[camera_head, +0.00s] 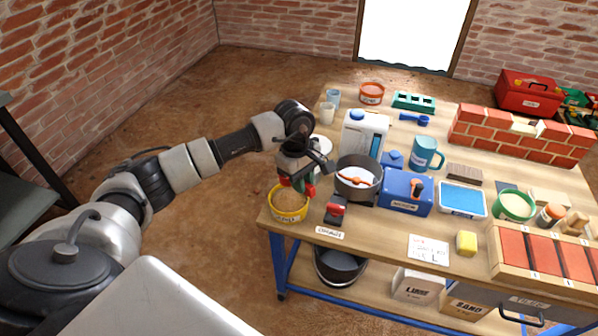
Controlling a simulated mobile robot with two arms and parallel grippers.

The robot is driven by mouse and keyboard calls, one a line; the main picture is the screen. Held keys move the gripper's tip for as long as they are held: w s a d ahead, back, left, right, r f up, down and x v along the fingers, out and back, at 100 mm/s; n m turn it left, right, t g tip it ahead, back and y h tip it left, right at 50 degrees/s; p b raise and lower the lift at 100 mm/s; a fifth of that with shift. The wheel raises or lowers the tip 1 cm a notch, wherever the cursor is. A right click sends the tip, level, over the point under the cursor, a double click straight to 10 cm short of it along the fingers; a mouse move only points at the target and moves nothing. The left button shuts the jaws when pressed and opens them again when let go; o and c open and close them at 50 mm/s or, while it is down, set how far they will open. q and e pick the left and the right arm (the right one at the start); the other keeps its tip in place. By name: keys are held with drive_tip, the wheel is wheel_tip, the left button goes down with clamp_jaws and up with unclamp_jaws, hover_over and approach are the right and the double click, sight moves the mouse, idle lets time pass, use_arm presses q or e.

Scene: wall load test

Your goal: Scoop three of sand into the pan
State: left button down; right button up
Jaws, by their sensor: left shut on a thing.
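A yellow bowl of brown sand (289,214) stands at the table's near left corner. My left gripper (297,184) is right above it, pointing down, with red parts at its fingertips. It is shut on what seems to be a scoop, mostly hidden by the gripper and sand bowl; I cannot tell whether sand is in it. A dark round pan (342,190) stands just right of the gripper, with something white and an orange-handled tool showing in it. My right gripper is not in view.
A white jug (357,135) stands behind the pan; a blue box (405,194) and blue mug (427,152) stand to its right. A small black-and-red item (336,209) sits between bowl and pan. A brick wall piece (510,137) is farther back.

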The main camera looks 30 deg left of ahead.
use_arm(q)
drive_tip(key=shift+a+f+n, duration=0.15)
drive_tip(key=shift+a+n, duration=0.35)
drive_tip(key=shift+n, duration=0.1)
drive_tip(key=shift+f, duration=0.1)
drive_tip(key=shift+w+a+f+h+b, duration=0.1)
drive_tip(key=shift+a+f+h+b, duration=0.45)
drive_tip(key=shift+h, duration=0.45)
drive_tip(key=shift+a+f+h+b, duration=0.1)
drive_tip(key=shift+f+h+b, duration=0.35)
drive_tip(key=shift+h+b, duration=0.15)
drive_tip(key=shift+f+b, duration=1.35)
drive_tip(key=shift+b, duration=0.05)
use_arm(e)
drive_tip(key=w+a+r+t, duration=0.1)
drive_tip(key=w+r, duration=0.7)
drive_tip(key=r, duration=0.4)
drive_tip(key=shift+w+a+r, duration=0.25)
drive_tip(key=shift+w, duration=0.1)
